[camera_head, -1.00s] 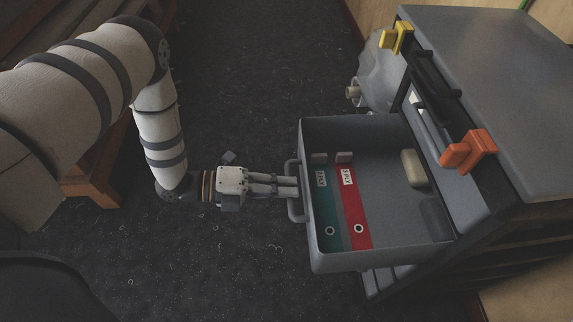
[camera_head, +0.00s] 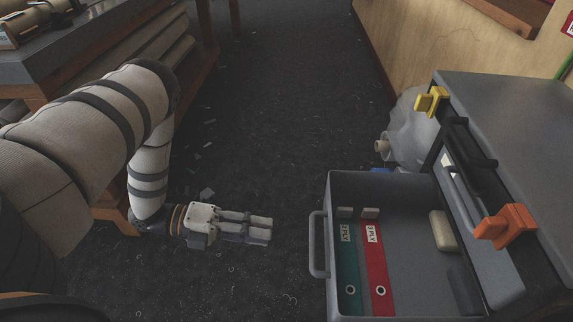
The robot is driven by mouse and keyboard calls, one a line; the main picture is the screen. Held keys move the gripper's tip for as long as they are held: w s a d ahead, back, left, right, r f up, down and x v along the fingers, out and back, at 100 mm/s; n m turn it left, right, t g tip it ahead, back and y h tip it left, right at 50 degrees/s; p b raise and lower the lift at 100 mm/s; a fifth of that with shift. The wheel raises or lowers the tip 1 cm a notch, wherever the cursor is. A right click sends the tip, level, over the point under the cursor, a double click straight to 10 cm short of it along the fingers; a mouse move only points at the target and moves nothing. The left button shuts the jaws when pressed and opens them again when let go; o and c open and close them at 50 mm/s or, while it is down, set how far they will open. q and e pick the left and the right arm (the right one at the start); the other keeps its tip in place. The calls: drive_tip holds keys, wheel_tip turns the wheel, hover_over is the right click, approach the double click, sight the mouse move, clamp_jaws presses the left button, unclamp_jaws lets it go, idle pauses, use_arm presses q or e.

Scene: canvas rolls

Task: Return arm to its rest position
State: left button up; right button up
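My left gripper (camera_head: 258,230) points right, over the dark floor, left of the open drawer (camera_head: 341,215). It is apart from the drawer's grey handle (camera_head: 318,244), with clear floor between them. Its fingers lie close together, nearly parallel, and hold nothing that I can see; how far apart they are is hard to tell from this angle. My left arm comes in from the left edge. My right gripper is not in view.
The drawer of the grey cabinet (camera_head: 528,118) holds a teal binder (camera_head: 347,268), a red binder (camera_head: 374,262) and a pale block (camera_head: 443,231). Yellow (camera_head: 432,101) and orange (camera_head: 505,227) clips sit on the cabinet. A wooden workbench (camera_head: 150,28) stands at upper left.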

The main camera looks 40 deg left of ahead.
use_arm(q)
drive_tip(key=shift+v, duration=0.75)
drive_tip(key=shift+d, duration=0.1)
